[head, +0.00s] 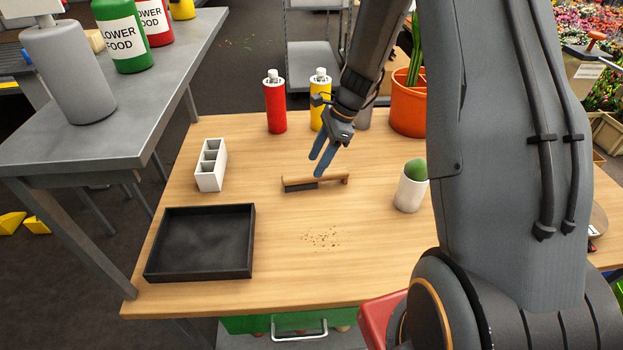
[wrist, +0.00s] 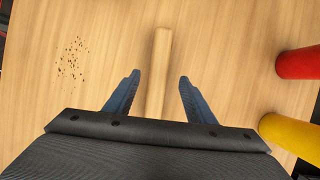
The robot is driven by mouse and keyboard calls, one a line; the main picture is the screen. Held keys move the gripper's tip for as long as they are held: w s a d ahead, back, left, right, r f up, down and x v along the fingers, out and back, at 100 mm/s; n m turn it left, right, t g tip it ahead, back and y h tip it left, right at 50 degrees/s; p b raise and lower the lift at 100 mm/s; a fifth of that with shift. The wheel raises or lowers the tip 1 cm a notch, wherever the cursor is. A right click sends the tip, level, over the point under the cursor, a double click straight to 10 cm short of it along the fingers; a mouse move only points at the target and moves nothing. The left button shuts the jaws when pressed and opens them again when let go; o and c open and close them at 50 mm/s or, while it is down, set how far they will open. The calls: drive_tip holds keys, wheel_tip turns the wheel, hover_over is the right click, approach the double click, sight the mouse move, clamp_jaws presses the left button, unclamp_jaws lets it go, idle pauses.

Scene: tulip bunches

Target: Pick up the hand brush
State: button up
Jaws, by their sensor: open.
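The hand brush (head: 315,181) lies on the wooden table, with a light wooden handle and a dark bristle block at its left end in the head view. In the wrist view its wooden handle (wrist: 157,75) runs between my two blue fingers, with space on both sides. The bristle part is hidden in the wrist view. My gripper (head: 320,164) is open, pointing down above the brush, and it also shows in the wrist view (wrist: 158,82). I cannot tell its exact height over the handle.
A black tray (head: 249,240), crumbs (head: 321,238) and a white divided holder (head: 211,166) share the table (head: 290,280). A red bottle (head: 275,106) and a yellow bottle (head: 319,88) stand behind the brush. A cactus in a white pot (head: 410,191) stands right. The table's front is clear.

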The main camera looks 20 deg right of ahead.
sight(315, 180)
drive_tip(key=p+x, duration=0.2)
drive_tip(key=x, duration=0.2)
drive_tip(key=shift+s+f, duration=0.15)
drive_tip(key=shift+f, duration=0.1)
drive_tip(key=shift+a+f, duration=0.2)
drive_tip(key=shift+f, duration=0.35)
drive_tip(key=shift+c, duration=0.3)
drive_tip(key=c, duration=1.1)
